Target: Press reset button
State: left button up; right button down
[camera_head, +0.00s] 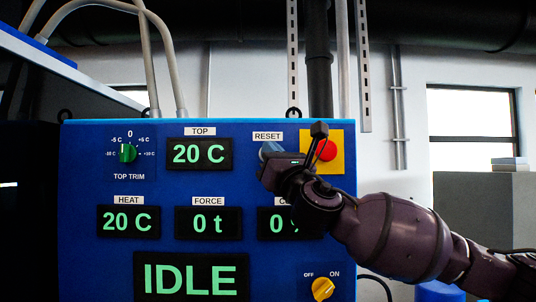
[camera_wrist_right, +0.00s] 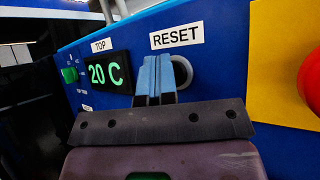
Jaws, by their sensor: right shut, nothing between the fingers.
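The blue control panel (camera_head: 80,190) fills the middle of the head view. The white RESET label (camera_head: 268,136) is near its upper right, and it also shows in the right wrist view (camera_wrist_right: 177,36). Under the label, the round reset button (camera_wrist_right: 181,71) is partly hidden behind the fingers in the right wrist view. My right gripper (camera_head: 270,150) is shut and empty, its blue fingertips (camera_wrist_right: 155,75) at the button's left side. I cannot tell whether they touch it. My left gripper is not in view.
A red button (camera_head: 326,150) on a yellow plate (camera_head: 337,166) is just right of my right gripper. A green trim knob (camera_head: 128,153) and a yellow OFF/ON knob (camera_head: 323,289) are also on the panel. The displays read 20 C and IDLE (camera_head: 190,279).

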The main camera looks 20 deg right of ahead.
jog(key=shift+s, duration=0.15)
jog(key=shift+s+a, duration=0.2)
jog(key=shift+s, duration=0.5)
jog(key=shift+f, duration=0.1)
jog(key=shift+s+a+p, duration=0.2)
jog(key=shift+s+a, duration=0.05)
jog(key=shift+s, duration=0.55)
jog(key=shift+s+a+p, duration=0.2)
jog(key=shift+s+p, duration=0.05)
jog(key=shift+s, duration=0.55)
jog(key=shift+s+a+p, duration=0.2)
jog(key=shift+s+a, duration=0.05)
jog(key=shift+s, duration=0.55)
